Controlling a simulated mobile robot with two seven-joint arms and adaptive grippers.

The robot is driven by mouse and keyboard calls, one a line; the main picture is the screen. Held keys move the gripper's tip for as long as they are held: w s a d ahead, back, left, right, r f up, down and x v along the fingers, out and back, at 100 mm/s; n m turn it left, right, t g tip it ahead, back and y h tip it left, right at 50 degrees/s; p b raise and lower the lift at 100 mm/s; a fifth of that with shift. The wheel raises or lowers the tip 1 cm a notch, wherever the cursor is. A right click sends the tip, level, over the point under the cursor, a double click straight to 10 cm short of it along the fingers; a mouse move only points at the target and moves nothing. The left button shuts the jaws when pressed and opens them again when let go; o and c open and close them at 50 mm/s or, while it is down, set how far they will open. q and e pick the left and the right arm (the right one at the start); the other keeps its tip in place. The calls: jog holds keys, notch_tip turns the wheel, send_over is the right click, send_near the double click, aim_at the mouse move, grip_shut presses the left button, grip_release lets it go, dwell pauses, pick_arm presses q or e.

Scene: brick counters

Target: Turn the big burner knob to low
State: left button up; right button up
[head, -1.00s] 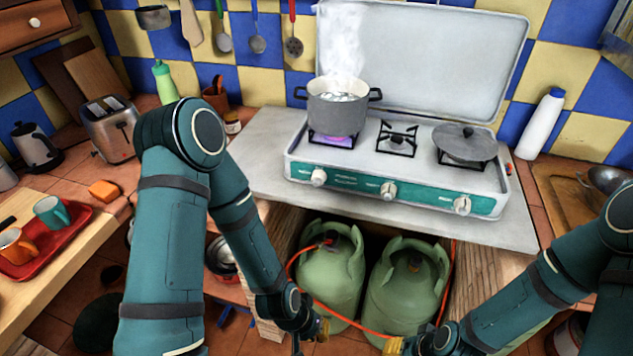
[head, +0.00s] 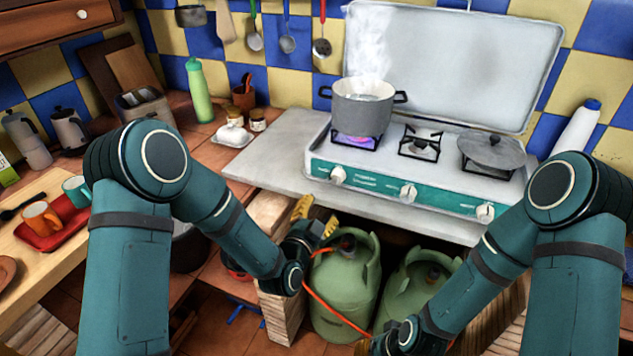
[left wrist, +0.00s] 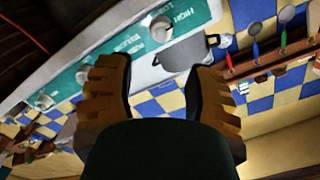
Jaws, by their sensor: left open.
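The white stove (head: 325,152) has a teal front panel with three white knobs: the left knob (head: 338,175), the middle knob (head: 408,193) and the right knob (head: 485,212). A flame burns under the grey pot (head: 362,112) on the left burner. My left gripper (head: 316,217) is open and empty, below and left of the left knob and apart from it. In the left wrist view its fingers (left wrist: 155,78) are spread, with a knob (left wrist: 162,28) beyond them beside "HIGH" lettering. My right gripper is low at the bottom edge, its fingers hidden.
The pot steams. A lidded pan (head: 492,152) sits on the right burner. Green gas bottles (head: 345,285) with an orange hose stand under the counter. The counter (head: 285,160) left of the stove is clear. A white bottle (head: 578,130) stands at right.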

aim_at(334, 182)
pick_arm(q)
jog(key=x, duration=0.7)
jog(key=b+x, duration=0.1)
jog(key=x, duration=0.6)
jog(key=shift+r, duration=0.2)
jog(key=shift+c, duration=0.4)
grip_shut()
